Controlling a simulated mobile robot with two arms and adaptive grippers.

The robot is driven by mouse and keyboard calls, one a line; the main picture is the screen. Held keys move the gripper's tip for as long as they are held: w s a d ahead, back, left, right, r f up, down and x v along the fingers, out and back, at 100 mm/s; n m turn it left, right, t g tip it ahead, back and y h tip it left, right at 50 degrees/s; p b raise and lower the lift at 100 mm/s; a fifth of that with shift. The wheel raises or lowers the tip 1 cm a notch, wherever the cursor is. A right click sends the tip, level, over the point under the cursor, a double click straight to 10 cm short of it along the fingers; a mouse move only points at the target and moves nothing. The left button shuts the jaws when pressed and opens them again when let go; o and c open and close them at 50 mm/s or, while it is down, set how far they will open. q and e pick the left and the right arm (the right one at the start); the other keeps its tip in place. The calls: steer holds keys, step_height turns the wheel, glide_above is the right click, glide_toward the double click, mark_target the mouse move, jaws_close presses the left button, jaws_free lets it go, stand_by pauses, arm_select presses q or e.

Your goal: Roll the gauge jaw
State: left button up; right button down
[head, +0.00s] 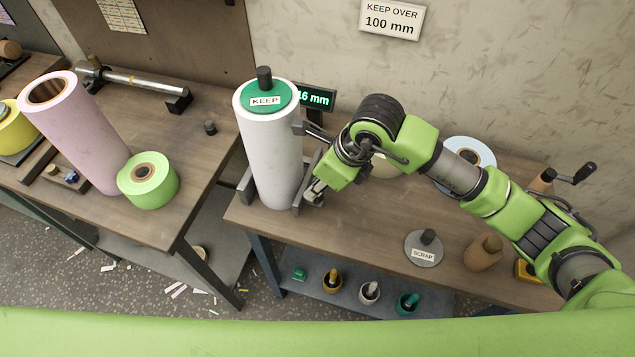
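A tall white roll (270,160) stands upright at the left end of the right-hand bench, with a green KEEP disc (265,98) on its top. The grey gauge jaw parts (310,192) stand on both sides of the roll's lower part. The gauge display (317,98) behind it reads "16 mm", its left part hidden by the roll. My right gripper (318,188) is low at the roll's right side, by the right jaw. I cannot tell whether it touches or grips the jaw; its fingertips are small and partly hidden. My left gripper is out of view.
A wall sign (391,19) reads "KEEP OVER 100 mm". A SCRAP disc (424,249) lies on the right bench near a wooden peg (483,253). The left bench holds a pink roll (85,140) and a green roll (149,183). A gap separates the benches.

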steer(key=shift+d+f, duration=0.1)
steer(key=shift+d, duration=0.3)
steer(key=s+d+b, duration=0.2)
steer(key=d+b, duration=0.1)
steer(key=d, duration=0.3)
steer(key=shift+d, duration=0.25)
steer(key=shift+s, duration=0.1)
steer(key=c, duration=1.8)
jaws_free()
steer(key=shift+c, duration=0.2)
steer(key=shift+s+d, duration=0.1)
steer(key=shift+d, duration=0.1)
